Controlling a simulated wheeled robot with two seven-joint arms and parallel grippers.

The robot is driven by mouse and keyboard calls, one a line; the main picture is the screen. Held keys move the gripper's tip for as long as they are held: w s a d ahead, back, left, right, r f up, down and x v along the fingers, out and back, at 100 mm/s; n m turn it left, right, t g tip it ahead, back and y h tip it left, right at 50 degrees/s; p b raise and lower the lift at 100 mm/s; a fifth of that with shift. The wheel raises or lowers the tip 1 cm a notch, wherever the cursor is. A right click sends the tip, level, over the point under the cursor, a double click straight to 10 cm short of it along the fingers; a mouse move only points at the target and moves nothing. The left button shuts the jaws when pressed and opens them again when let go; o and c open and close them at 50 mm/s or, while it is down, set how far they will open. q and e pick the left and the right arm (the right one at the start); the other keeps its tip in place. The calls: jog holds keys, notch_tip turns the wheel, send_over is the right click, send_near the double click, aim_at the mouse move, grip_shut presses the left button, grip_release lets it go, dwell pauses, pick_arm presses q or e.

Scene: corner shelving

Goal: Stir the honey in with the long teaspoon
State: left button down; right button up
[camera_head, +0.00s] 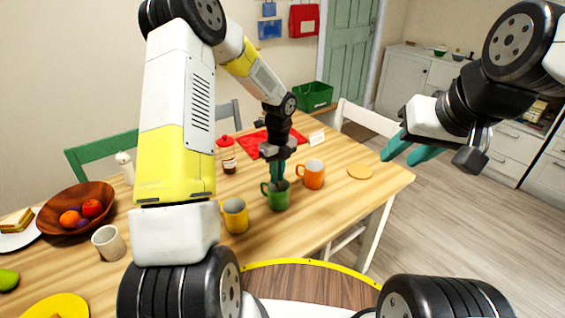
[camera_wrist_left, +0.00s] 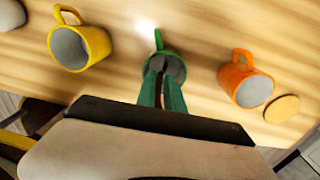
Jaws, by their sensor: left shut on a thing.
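The green mug (camera_head: 278,202) stands upright on the wooden table between a yellow mug and an orange mug. It also shows in the left wrist view (camera_wrist_left: 172,57). My left gripper (camera_head: 277,180) points straight down with its fingertips at the mug's mouth. In the left wrist view its fingers (camera_wrist_left: 161,75) are close together on a thin thing, apparently the long teaspoon, mostly hidden by the fingers and the mug. I cannot make out honey inside the mug. My right gripper (camera_head: 403,153) hangs beyond the table's right edge, its fingers apart and empty.
The yellow mug (camera_head: 235,216) and orange mug (camera_head: 312,175) stand close on either side. A round coaster (camera_head: 360,172) lies to the right. A red-capped bottle (camera_head: 228,162) stands behind. A fruit bowl (camera_head: 62,222) and beige mug (camera_head: 109,243) are at left.

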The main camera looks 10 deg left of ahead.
pick_arm(q)
jog(key=shift+r, duration=0.1)
jog(key=shift+r, duration=4.55)
jog(key=shift+r, duration=2.5)
